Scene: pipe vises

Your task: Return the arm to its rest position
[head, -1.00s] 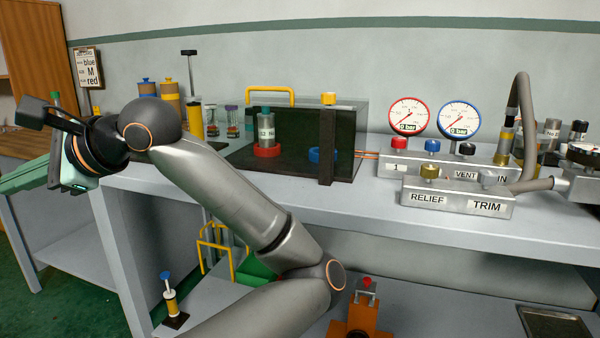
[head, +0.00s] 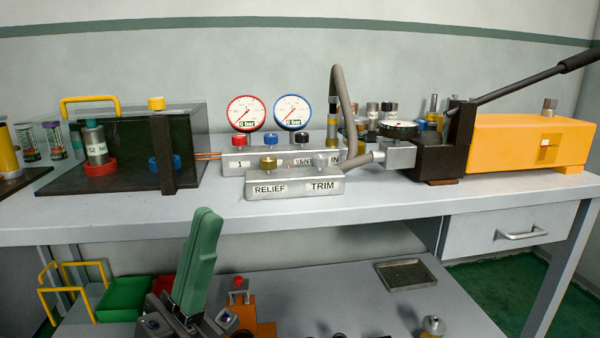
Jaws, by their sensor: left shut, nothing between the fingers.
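My left gripper (head: 205,228) shows at the lower middle of the head view, left of centre. Its green fingers point up and are together, with nothing between them. Its dark wrist (head: 180,322) runs out of the picture at the bottom. The fingers are in front of the bench's front edge and the lower shelf, apart from the things on the bench top. The rest of the left arm is out of view. My right gripper is not in view.
The bench top (head: 400,205) carries a dark clear-walled box (head: 190,130), a gauge manifold (head: 290,185) and a yellow pump (head: 530,145) with a long lever. Below are a green bin (head: 125,300), an orange vise (head: 262,328) and a tray (head: 405,273).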

